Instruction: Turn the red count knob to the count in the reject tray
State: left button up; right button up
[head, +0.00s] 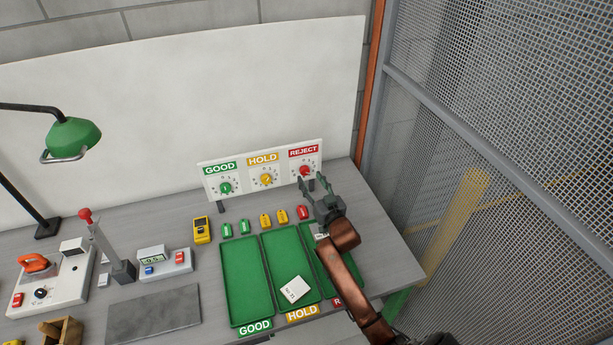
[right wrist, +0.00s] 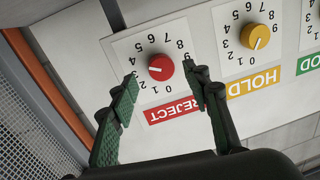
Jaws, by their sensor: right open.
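The red count knob (head: 305,171) sits under the REJECT sign on the white panel; in the right wrist view, upside down, the knob (right wrist: 160,67) has its white mark pointing left, near the low-to-middle digits. I cannot read the exact digit. My right gripper (right wrist: 160,82) is open and empty. Its fingers lie either side of the knob in that view, apart from it; whether they reach its depth is unclear. In the head view the right gripper (head: 315,184) is just before the panel. The reject tray (head: 309,243) is mostly hidden under my right arm, so its contents cannot be counted.
The yellow HOLD knob (head: 266,179) and green GOOD knob (head: 225,188) are on the same panel. The green good tray (head: 245,285) looks empty. A white card (head: 294,290) lies in the hold tray (head: 284,251). A mesh fence (head: 500,130) stands on the right.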

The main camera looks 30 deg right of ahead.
aim_at(306, 173)
jog(key=shift+w+d, duration=0.2)
jog(key=shift+w, duration=1.4)
jog(key=shift+c, duration=0.2)
jog(key=c, duration=1.1)
